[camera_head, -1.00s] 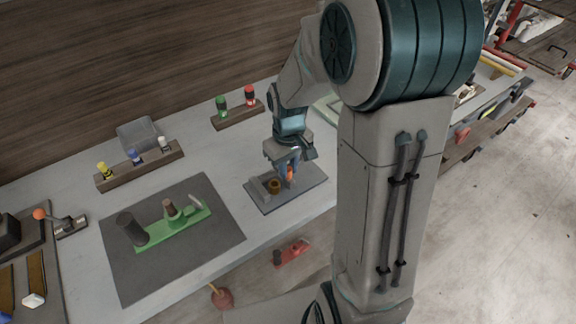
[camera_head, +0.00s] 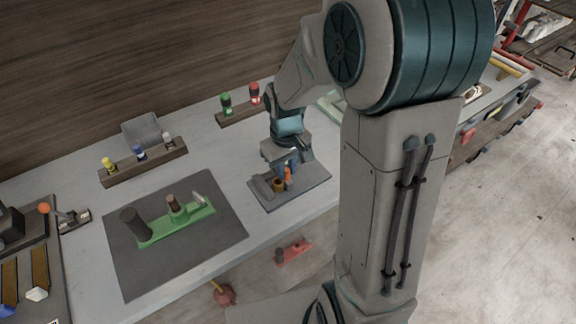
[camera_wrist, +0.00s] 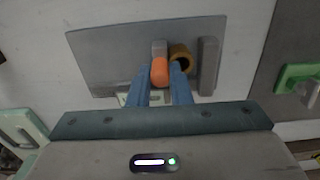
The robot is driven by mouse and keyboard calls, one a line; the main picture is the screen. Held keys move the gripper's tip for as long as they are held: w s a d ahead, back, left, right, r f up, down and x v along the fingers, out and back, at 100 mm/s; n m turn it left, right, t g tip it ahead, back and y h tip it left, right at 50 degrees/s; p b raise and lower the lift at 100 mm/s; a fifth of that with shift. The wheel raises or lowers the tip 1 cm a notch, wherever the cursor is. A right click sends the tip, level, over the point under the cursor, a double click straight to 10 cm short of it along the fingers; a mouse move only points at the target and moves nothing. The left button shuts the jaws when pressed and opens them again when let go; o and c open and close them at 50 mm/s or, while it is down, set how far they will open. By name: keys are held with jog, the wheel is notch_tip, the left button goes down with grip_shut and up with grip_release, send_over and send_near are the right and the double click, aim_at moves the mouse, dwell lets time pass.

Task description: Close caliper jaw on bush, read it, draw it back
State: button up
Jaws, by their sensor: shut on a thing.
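The caliper is a grey base plate (camera_head: 310,187) on the bench, and it fills the upper middle of the wrist view (camera_wrist: 105,65). A brass-coloured ring, the bush (camera_head: 278,186), stands on it between two grey jaws. In the wrist view the bush (camera_wrist: 182,54) has the fixed jaw (camera_wrist: 209,66) on its right and the sliding jaw (camera_wrist: 159,47) close on its left. Whether both jaws touch it I cannot tell. My gripper (camera_head: 287,176) is shut on the sliding jaw's orange knob (camera_wrist: 159,73). A pale strip on the plate is mostly hidden behind my fingers (camera_wrist: 160,80).
A dark mat (camera_head: 125,270) with a green fixture (camera_head: 190,224) lies to the left. Wooden racks with coloured bottles (camera_head: 145,165) and a grey bin (camera_head: 141,130) stand behind. A red tool (camera_head: 293,251) lies below the front edge. Bare bench surrounds the plate.

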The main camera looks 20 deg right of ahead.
jog(key=shift+s+a, duration=0.2)
jog(key=shift+a, duration=0.4)
dwell(0.7)
jog(key=o, duration=1.4)
jog(key=shift+a, duration=0.1)
jog(key=shift+c, duration=0.2)
jog(key=shift+r, duration=0.1)
notch_tip(320, 180, up, 8)
jog(key=p, duration=0.6)
jog(key=s+d+r+m+t, duration=0.3)
jog(key=s+r, duration=0.7)
jog(key=s, duration=0.3)
jog(key=shift+s+r+m, duration=0.25)
jog(key=shift+r+m, duration=0.05)
